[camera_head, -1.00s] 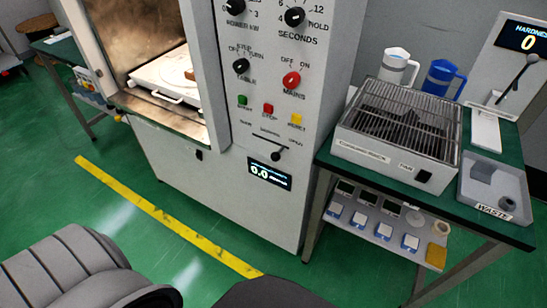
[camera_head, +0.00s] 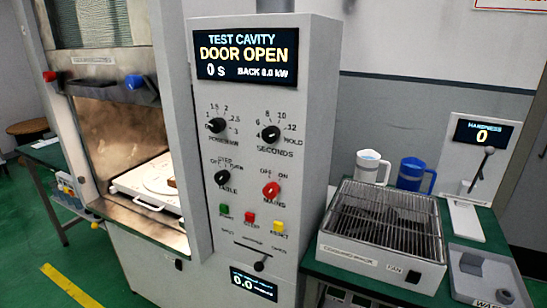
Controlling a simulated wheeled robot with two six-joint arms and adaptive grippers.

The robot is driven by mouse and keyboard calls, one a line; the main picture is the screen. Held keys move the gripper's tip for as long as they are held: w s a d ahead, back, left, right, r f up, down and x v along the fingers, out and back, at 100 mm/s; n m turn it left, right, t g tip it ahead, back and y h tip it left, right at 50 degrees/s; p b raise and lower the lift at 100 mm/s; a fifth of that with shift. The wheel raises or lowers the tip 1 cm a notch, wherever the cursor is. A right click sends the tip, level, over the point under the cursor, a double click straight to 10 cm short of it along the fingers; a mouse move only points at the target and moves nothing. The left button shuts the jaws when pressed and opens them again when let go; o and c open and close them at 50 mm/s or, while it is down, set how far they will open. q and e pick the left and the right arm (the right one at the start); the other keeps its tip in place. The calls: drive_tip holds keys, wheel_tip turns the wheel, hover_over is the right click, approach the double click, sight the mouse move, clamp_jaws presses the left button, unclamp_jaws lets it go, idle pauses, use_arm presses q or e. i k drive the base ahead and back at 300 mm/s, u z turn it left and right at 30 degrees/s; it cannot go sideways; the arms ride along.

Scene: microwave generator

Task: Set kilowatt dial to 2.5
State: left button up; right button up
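The kilowatt dial (camera_head: 217,125) is a black round knob at the upper left of the grey control panel, with a scale around it that includes 1, 1.5, 2 and 2.5. Its white mark seems to point left, toward the low end; the exact setting is too small to read. The label under it is blurred. The display (camera_head: 246,56) above reads "TEST CAVITY, DOOR OPEN, 0 s, BACK 0.0 kW". Neither of my grippers shows in the head view.
The seconds dial (camera_head: 271,133) is right of the kilowatt dial; the table dial (camera_head: 223,177) and red mains dial (camera_head: 271,189) are below. The cavity at left is open, with a white tray (camera_head: 150,186). A grille-topped cooling box (camera_head: 380,250) stands right of the panel.

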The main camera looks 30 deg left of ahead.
sight(217, 125)
drive_tip(key=u, duration=1.4)
drive_tip(key=k, duration=1)
drive_tip(key=z, duration=1.3)
drive_tip(key=i, duration=0.65)
drive_tip(key=u, duration=0.5)
drive_tip(key=i, duration=0.7)
drive_tip(key=u, duration=0.75)
